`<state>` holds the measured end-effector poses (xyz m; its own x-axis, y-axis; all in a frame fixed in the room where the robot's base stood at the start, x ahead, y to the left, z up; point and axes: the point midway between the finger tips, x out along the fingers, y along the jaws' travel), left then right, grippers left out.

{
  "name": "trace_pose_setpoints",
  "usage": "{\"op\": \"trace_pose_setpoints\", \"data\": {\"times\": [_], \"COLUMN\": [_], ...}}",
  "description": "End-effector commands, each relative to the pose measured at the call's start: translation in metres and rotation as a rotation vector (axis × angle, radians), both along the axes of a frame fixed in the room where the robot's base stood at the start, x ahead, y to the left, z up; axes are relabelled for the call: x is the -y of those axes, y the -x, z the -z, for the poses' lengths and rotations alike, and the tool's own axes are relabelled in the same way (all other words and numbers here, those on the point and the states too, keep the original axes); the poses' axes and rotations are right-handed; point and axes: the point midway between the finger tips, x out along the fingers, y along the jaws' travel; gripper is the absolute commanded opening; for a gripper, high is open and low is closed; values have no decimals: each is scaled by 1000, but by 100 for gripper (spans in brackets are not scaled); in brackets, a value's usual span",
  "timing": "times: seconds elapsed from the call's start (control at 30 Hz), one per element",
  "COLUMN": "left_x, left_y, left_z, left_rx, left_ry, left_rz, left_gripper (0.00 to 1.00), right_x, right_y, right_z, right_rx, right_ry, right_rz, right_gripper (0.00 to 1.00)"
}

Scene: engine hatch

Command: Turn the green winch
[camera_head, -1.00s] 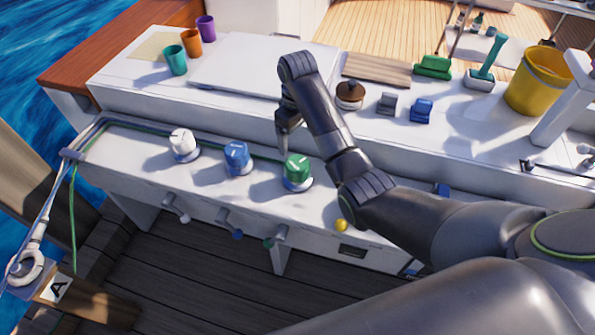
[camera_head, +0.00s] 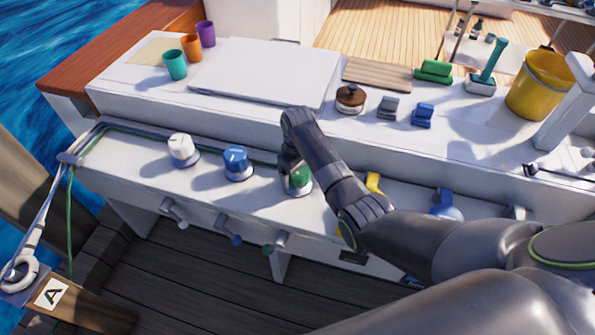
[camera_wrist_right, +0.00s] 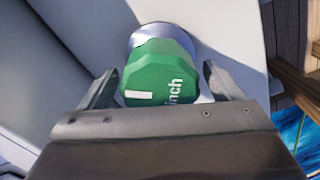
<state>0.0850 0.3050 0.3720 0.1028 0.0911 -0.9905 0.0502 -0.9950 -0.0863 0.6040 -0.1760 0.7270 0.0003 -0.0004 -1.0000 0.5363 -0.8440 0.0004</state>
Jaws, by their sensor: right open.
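The green winch (camera_head: 301,178) stands on the white ledge in the head view, partly hidden by my right gripper (camera_head: 290,165). In the right wrist view the green winch (camera_wrist_right: 160,72) is a faceted green knob with white lettering and a white mark, on a pale round base. My right gripper (camera_wrist_right: 160,88) is open, with one finger on each side of the knob's near part. I cannot tell whether the fingers touch it. My left gripper is not in view.
A blue winch (camera_head: 236,161) and a white winch (camera_head: 182,148) stand to the left on the same ledge. A yellow lever (camera_head: 374,183) is close to my right arm.

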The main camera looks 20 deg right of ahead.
Motion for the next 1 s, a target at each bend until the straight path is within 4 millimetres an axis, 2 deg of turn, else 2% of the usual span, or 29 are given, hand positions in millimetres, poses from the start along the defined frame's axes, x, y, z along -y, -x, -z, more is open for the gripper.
{"op": "trace_pose_setpoints", "data": {"times": [0.07,0.4,0.67,1.0], "left_x": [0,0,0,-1], "left_y": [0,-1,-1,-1], "left_z": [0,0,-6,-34], "left_rx": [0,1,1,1], "left_ry": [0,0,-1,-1], "left_rz": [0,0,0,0], "left_gripper": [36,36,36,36], "right_x": [0,0,0,0], "right_y": [0,0,0,0], "right_z": [0,0,-2,-5], "right_rx": [0,-1,-1,-3], "right_ry": [0,-1,0,-1], "right_rz": [0,0,27,227], "right_gripper": [86,42,41,41]}}
